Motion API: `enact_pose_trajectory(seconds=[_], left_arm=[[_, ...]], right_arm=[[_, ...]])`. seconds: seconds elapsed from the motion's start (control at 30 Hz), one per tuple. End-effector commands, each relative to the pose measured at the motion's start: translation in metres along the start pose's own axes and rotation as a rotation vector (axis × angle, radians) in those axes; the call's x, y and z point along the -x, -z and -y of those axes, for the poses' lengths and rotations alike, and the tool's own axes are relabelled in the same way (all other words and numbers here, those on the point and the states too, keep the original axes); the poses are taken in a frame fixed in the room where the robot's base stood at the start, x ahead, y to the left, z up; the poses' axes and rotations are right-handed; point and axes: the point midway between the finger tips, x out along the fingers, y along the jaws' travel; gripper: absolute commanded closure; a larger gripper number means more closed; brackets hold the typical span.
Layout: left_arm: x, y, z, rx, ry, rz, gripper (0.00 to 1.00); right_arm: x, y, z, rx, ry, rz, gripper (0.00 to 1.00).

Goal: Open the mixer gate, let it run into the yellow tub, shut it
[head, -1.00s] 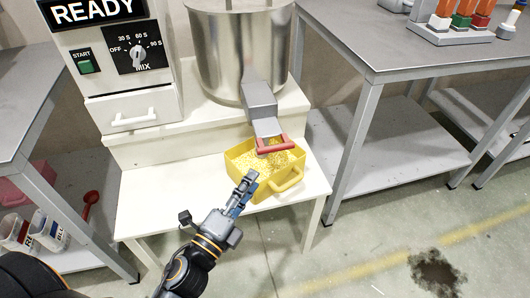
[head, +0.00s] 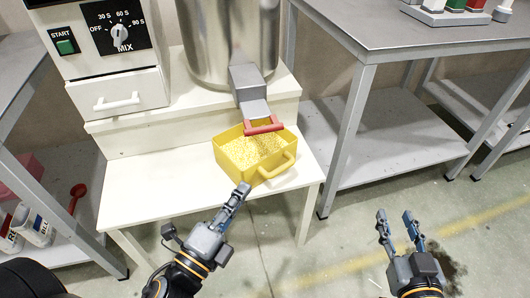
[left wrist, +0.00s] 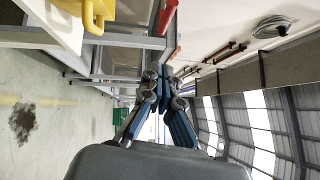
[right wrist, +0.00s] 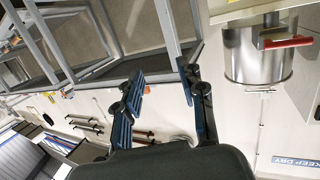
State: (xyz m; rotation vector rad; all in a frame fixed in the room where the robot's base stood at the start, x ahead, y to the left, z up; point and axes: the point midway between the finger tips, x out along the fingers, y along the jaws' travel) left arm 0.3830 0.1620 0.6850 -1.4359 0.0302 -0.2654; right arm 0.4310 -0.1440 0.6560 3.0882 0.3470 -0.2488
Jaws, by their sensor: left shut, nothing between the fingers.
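The steel mixer drum (head: 222,45) has a grey chute (head: 250,90) with a red gate handle (head: 264,127) at its lower end. The yellow tub (head: 232,171) stands under the chute and holds pale yellow granules. No falling stream is clear; the handle hides the chute's mouth. My left gripper (head: 243,188) is shut and empty, in front of the tub's near side. In the left wrist view, the tub (left wrist: 94,14) and red handle (left wrist: 166,18) are at the top. My right gripper (head: 395,217) is open and empty, right of the stand, over the floor.
The white stand (head: 180,192) carries the tub, with free room left of it. The control box has a green start button (head: 66,46) and a dial (head: 121,33). A grey bench (head: 385,28) stands at right. A red scoop (head: 78,192) lies on the left shelf.

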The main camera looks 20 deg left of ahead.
Motion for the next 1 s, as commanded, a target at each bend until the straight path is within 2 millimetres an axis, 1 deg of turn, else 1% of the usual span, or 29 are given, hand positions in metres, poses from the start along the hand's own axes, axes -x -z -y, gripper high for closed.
enact_pose_trajectory(seconds=[0.03, 0.13, 0.2, 0.27, 0.37, 0.47, 0.6, 0.7, 0.9, 1.0], left_arm=[[0.003, 0.001, -0.002, 0.001, -0.001, 0.000, 1.00], [0.004, 0.002, 0.000, 0.001, -0.001, 0.000, 1.00], [0.003, 0.002, 0.001, 0.001, 0.000, 0.000, 1.00], [-0.001, 0.002, 0.002, 0.001, 0.002, 0.000, 1.00], [-0.011, 0.002, 0.003, 0.000, 0.004, -0.002, 1.00], [-0.026, 0.001, 0.004, -0.002, 0.005, -0.002, 1.00], [-0.048, 0.001, 0.004, -0.003, 0.004, -0.002, 1.00], [-0.065, 0.001, 0.003, -0.001, 0.004, 0.000, 1.00], [-0.097, 0.001, 0.003, -0.002, 0.003, 0.000, 1.00], [-0.108, -0.011, 0.001, -0.005, 0.001, 0.000, 1.00]], right_arm=[[-0.002, 0.007, 0.002, -0.001, 0.004, -0.052, 0.60], [-0.002, 0.020, 0.003, -0.002, 0.007, -0.114, 0.60], [-0.002, 0.022, 0.003, -0.002, 0.007, -0.120, 0.60], [-0.001, 0.019, 0.003, -0.002, 0.006, -0.100, 0.60], [0.000, 0.008, 0.001, -0.001, 0.002, -0.034, 0.60], [0.003, -0.008, -0.002, 0.001, -0.004, 0.057, 0.60], [0.009, -0.030, -0.005, 0.001, -0.010, 0.178, 0.60], [0.013, -0.042, -0.006, 0.001, -0.014, 0.242, 0.60], [0.021, -0.059, -0.009, 0.001, -0.020, 0.335, 0.60], [0.023, -0.062, -0.009, 0.001, -0.021, 0.349, 0.60]])
